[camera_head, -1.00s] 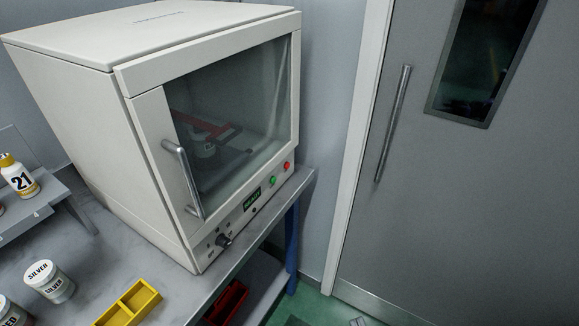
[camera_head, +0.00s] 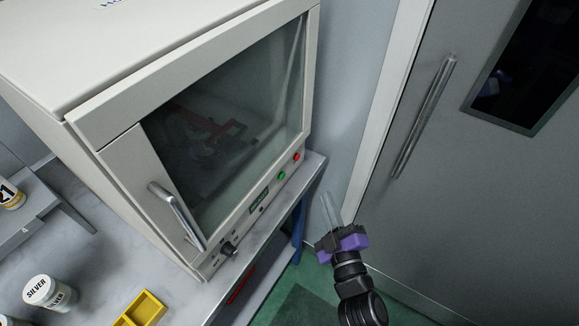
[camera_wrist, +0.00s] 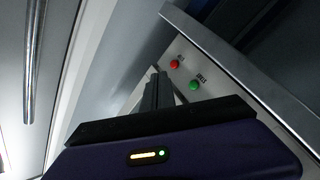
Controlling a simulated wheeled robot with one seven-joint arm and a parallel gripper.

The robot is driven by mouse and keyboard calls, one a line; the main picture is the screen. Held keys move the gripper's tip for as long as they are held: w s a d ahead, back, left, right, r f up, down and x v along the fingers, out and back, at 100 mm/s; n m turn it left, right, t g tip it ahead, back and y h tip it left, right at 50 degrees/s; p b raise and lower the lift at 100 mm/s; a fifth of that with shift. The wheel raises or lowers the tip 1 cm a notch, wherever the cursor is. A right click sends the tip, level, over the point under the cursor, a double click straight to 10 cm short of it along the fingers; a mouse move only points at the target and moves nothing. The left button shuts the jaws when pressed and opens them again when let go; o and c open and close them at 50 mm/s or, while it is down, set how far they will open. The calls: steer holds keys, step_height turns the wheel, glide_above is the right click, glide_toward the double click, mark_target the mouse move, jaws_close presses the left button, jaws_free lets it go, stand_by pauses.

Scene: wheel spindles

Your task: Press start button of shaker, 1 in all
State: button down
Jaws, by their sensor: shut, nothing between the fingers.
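The shaker (camera_head: 215,130) is a large white cabinet with a closed glass door, standing on a grey bench. Its front panel carries a green button (camera_head: 282,176), a red button (camera_head: 297,157), a small display (camera_head: 259,198) and a black knob (camera_head: 228,249). In the wrist view the green button (camera_wrist: 194,85) and the red button (camera_wrist: 174,64) show just beyond my fingers. My gripper (camera_head: 330,208) is shut and empty, in front of the panel and right of the buttons in the head view, apart from them. In the wrist view its fingers (camera_wrist: 158,90) point toward the panel.
The shaker's door handle (camera_head: 177,214) sticks out at the left of the glass. A grey room door (camera_head: 430,150) with a long handle stands at the right. A silver can (camera_head: 50,292) and a yellow tray (camera_head: 141,310) are on the bench. Green floor lies below my arm.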

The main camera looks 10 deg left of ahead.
mark_target(282, 176)
stand_by(0.4)
steer(key=w+a+b, duration=0.3)
steer(key=a+b, duration=0.4)
steer(key=a, duration=0.1)
steer(key=shift+a, duration=0.1)
steer(key=shift+a, duration=0.15)
stand_by(2.0)
steer(key=shift+w+a+b, duration=0.1)
steer(key=shift+a+b, duration=0.2)
steer(key=shift+b, duration=0.15)
